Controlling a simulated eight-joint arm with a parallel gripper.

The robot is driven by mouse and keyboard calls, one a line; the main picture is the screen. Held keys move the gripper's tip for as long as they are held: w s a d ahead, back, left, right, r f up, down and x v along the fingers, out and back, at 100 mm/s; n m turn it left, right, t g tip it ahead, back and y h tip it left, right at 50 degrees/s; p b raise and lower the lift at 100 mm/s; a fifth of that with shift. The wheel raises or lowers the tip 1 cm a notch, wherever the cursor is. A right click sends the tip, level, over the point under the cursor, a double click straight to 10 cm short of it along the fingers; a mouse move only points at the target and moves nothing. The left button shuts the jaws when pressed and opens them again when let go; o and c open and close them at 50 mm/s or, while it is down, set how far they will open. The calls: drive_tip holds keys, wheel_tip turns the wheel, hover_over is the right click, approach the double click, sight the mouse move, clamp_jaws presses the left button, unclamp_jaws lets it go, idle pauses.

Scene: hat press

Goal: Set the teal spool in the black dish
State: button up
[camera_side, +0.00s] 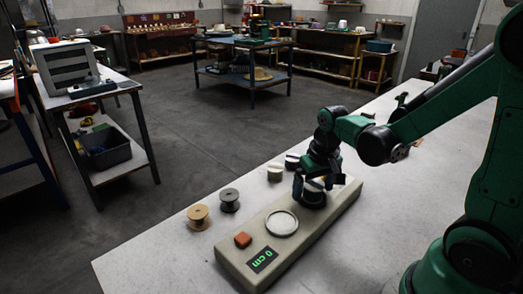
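My gripper (312,182) points down over the black dish (313,201), at the far part of a long beige base. The fingers sit just above or in the dish. A small dark and pale thing shows between them, but its colour and whether it is gripped are unclear. The black dish is partly hidden by the gripper. No spool is clearly teal; a pale greenish spool (275,172) stands on the table left of the gripper, with a dark blue and white spool (292,161) just behind it.
The beige base (325,215) also carries a pale round dish (282,223), a red-brown button (242,240) and a green-lit display (262,260). A tan spool (198,217) and a dark grey spool (229,200) stand left of it. The table's right side is mostly clear.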

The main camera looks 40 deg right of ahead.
drive_tip(key=shift+s+a+r, duration=0.1)
drive_tip(key=shift+s+r, duration=0.1)
drive_tip(key=shift+r, duration=1.15)
drive_tip(key=shift+s+a+r, duration=0.1)
drive_tip(key=shift+s+r, duration=0.1)
drive_tip(key=shift+r, duration=1.1)
drive_tip(key=shift+a+r, duration=0.25)
drive_tip(key=a+r+n+t, duration=0.2)
drive_tip(key=a+n+t, duration=0.2)
drive_tip(key=a, duration=0.3)
drive_tip(key=shift+s+a+r+t+y, duration=0.3)
drive_tip(key=shift+r+t+y, duration=0.1)
drive_tip(key=shift+t, duration=0.4)
